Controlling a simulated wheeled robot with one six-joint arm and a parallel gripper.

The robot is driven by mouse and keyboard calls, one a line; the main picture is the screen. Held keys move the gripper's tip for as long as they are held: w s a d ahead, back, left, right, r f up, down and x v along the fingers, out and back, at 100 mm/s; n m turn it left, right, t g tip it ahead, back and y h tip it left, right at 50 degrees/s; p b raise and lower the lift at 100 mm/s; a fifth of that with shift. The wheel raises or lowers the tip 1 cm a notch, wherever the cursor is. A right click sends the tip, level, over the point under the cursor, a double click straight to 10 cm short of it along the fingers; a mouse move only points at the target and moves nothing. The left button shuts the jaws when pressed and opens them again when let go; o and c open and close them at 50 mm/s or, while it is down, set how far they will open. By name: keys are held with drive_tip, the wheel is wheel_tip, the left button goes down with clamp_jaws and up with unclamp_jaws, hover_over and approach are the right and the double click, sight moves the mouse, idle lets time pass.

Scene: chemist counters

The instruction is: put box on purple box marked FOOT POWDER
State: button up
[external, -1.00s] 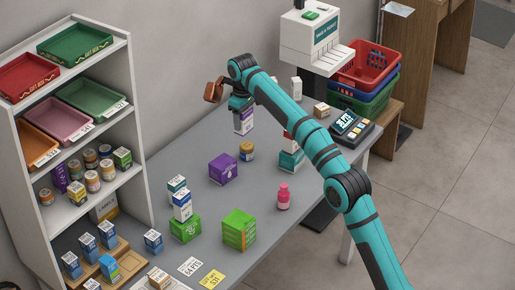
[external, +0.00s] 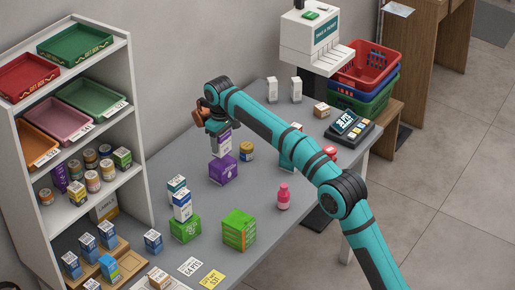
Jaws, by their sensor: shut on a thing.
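The purple box (external: 223,172) sits on the grey counter, left of a small amber jar; its label is too small to read. A white box with a purple band (external: 222,144) is in my gripper (external: 219,130), which points down and is shut on its upper part. The held box is upright and directly over the purple box in the external view. Its bottom meets the purple box's top in the picture; I cannot tell whether they touch or a small gap is left.
The amber jar (external: 247,151) stands close to the right of the purple box. A shelf unit (external: 135,120) borders the left.

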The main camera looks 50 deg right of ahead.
sight(222, 148)
drive_tip(key=shift+f, duration=1.7)
drive_tip(key=shift+f, duration=0.15)
drive_tip(key=o, duration=1)
wheel_tip(222, 148, up, 11)
drive_tip(key=shift+r, duration=0.65)
